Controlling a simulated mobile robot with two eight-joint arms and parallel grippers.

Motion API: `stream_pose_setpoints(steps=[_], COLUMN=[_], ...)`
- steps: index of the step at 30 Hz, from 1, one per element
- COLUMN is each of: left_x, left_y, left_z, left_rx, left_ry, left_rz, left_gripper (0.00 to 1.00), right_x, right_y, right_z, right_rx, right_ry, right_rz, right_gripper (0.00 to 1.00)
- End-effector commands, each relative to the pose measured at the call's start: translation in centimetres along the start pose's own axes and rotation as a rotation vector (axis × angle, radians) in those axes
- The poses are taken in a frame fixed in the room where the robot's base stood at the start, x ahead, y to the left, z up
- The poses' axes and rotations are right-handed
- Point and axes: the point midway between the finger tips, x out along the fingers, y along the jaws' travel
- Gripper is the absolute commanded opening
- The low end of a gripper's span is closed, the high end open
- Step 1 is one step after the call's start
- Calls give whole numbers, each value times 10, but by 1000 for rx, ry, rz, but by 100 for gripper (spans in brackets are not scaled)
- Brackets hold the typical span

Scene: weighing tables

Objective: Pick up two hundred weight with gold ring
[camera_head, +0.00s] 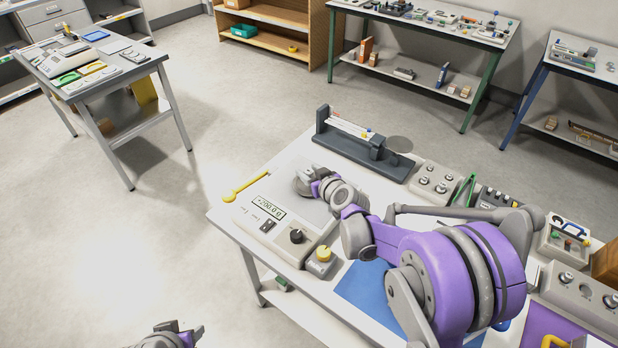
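A grey scale (268,222) stands at the left of the near white table, and its display seems to read about 200.0. My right gripper (307,184) is low over the scale's pan, and the wrist and fingers hide what is there. I cannot tell whether its fingers are open or shut, or whether a weight is between them. No weight with a gold ring can be made out. A small grey block with a yellow knob (323,255) stands next to the scale's front right corner. My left gripper (178,330) is at the bottom edge, partly cut off, over the floor, away from the table.
A yellow spoon-like tool (243,187) lies left of the scale. A dark grey stand (362,146) is behind it. Grey boxes with knobs (436,181) stand to the right. A blue mat (366,287) lies under my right arm.

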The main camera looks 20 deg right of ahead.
Motion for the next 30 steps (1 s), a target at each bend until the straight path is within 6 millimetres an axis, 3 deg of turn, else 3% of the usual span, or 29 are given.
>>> stream_pose_setpoints(steps=[1,6,8,22,30], left_x=[0,0,0,-1,-7], left_y=[0,0,0,0,0], left_z=[0,0,0,-1,-8], left_rx=[0,0,0,0,0], left_ry=[0,0,0,1,7], left_rz=[0,0,0,0,0], left_gripper=[50,50,50,50,50], right_x=[0,0,0,-2,-20], right_y=[0,0,0,0,0], right_z=[0,0,0,-4,-48], right_rx=[0,0,0,0,1], right_ry=[0,0,0,1,1], right_rz=[0,0,0,0,0], right_gripper=[38,8,0,0,0])
